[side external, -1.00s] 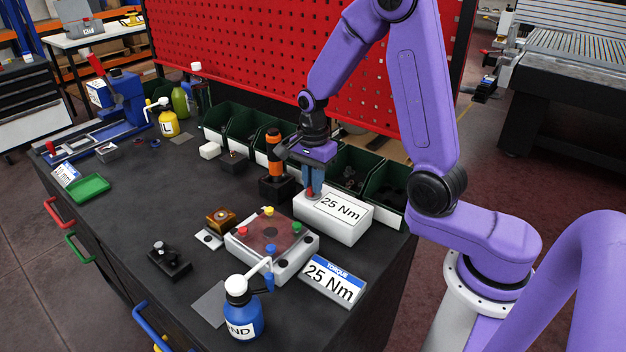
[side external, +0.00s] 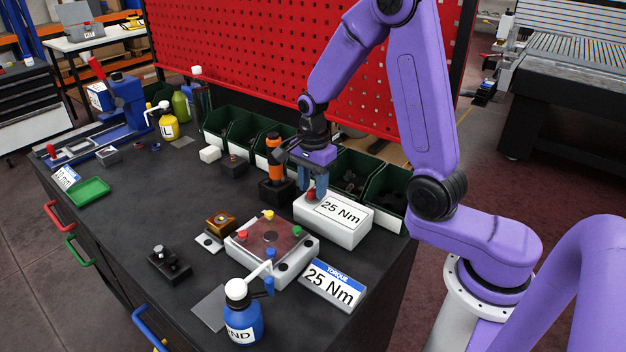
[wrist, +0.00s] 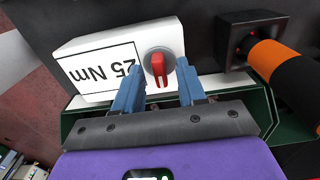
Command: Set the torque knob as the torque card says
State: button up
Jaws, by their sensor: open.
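The torque card (side external: 332,284), a white plate with a blue TORQUE header, reads 25 Nm and stands at the table's front right. The white torque box (side external: 345,230) has a display reading 25 Nm; the box is also in the wrist view (wrist: 95,42), its label upside down there. Exact fingertip height is unclear.
An orange and black screwdriver-like tool (side external: 275,160) stands in a dark holder (wrist: 235,40) close beside the box. Green bins (side external: 355,165) line up behind. A red-topped fixture (side external: 268,240) and a blue bottle (side external: 243,318) stand in front.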

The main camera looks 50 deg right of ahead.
aim_at(311, 191)
notch_tip(311, 191, up, 18)
jog(key=shift+f, duration=0.25)
dwell(0.3)
dwell(0.3)
jog(key=s+a+f+n, duration=0.5)
jog(key=s+a+n, duration=0.35)
jog(key=n, duration=0.75)
jog(key=s+f+n, duration=0.2)
jog(key=s+n, duration=0.5)
jog(key=s, duration=0.1)
jog(key=s+d+f+n, duration=0.1)
jog(key=s+f+n, duration=0.1)
jog(key=s+n, duration=0.5)
jog(key=shift+s+n, duration=0.3)
jog(key=shift+s, duration=0.4)
